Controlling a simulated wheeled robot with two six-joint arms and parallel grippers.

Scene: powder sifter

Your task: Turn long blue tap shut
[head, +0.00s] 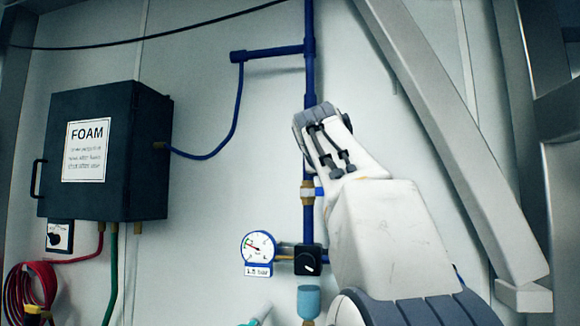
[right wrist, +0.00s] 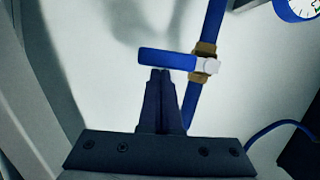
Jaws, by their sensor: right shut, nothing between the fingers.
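The long blue tap handle (right wrist: 168,59) shows in the right wrist view. It reaches left from its brass and white valve body (right wrist: 206,65) and lies crosswise to the blue pipe (right wrist: 214,22). My right gripper (right wrist: 160,74) is shut and empty, with its fingertips just below the handle in the picture; I cannot tell whether they touch it. In the head view, my right arm covers part of the vertical pipe (head: 309,72), and the brass fitting (head: 307,192) shows below the wrist. The handle is mostly hidden there. My left gripper is not in view.
A dark FOAM box (head: 105,150) hangs on the wall at left, joined by a thin blue hose. A pressure gauge (head: 258,247) and a black knob (head: 308,260) sit below the fitting. A slanted grey beam (head: 450,140) stands at right.

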